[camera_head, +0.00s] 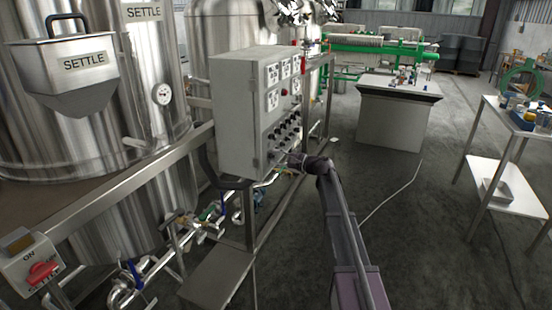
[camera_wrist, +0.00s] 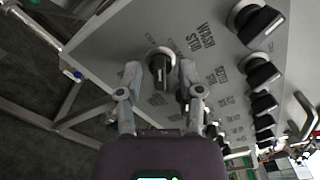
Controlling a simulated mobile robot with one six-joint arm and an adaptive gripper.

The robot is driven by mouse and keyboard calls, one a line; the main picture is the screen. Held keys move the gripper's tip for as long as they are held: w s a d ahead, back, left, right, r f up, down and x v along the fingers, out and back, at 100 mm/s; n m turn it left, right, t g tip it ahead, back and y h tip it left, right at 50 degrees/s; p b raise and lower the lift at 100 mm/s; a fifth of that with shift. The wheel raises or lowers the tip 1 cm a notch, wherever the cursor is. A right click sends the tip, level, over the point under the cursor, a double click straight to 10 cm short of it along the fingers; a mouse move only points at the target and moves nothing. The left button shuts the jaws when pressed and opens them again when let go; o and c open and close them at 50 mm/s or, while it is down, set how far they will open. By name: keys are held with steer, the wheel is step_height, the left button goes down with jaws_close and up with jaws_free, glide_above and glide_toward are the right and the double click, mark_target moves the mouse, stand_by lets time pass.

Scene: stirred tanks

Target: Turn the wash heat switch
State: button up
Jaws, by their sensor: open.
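The grey control cabinet (camera_head: 235,120) stands left of centre in the head view, with a row of black rotary switches (camera_head: 286,132) low on its front. My gripper (camera_wrist: 158,72) is at the lower part of this panel. In the wrist view its two fingers are apart, one on each side of a round switch with a pale base (camera_wrist: 159,53). Whether the fingers touch it I cannot tell. A label reading WASH STIR (camera_wrist: 202,36) is printed to its right. The label of the switch between the fingers is too small to read, so I cannot confirm it is wash heat.
More black switches (camera_wrist: 263,74) run down the panel's right side in the wrist view. Gauges (camera_head: 272,75) sit above the switches. Steel tanks (camera_head: 75,130) and pipes lie left. A white table (camera_head: 505,185) stands right, with open floor (camera_head: 400,230) between.

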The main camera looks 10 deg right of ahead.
steer(key=v, duration=1.2)
stand_by(0.3)
steer(key=s+a+f+n+g+h, duration=0.3)
steer(key=s+a+f, duration=0.25)
steer(key=s, duration=0.25)
steer(key=s+a+f+n+g+h, duration=0.3)
steer(key=s+a+f+n+h, duration=0.1)
steer(key=s+f, duration=0.4)
steer(key=s+d+f+n+g+h, duration=0.2)
steer(key=s+n+h, duration=0.15)
steer(key=s, duration=0.55)
steer(key=s+d+f+n+g+h, duration=0.15)
steer(key=s+h, duration=0.35)
steer(key=s, duration=0.5)
step_height(320, 180, up, 20)
steer(key=p, duration=2.1)
steer(key=shift+w+f, duration=0.2)
steer(key=shift+w, duration=0.1)
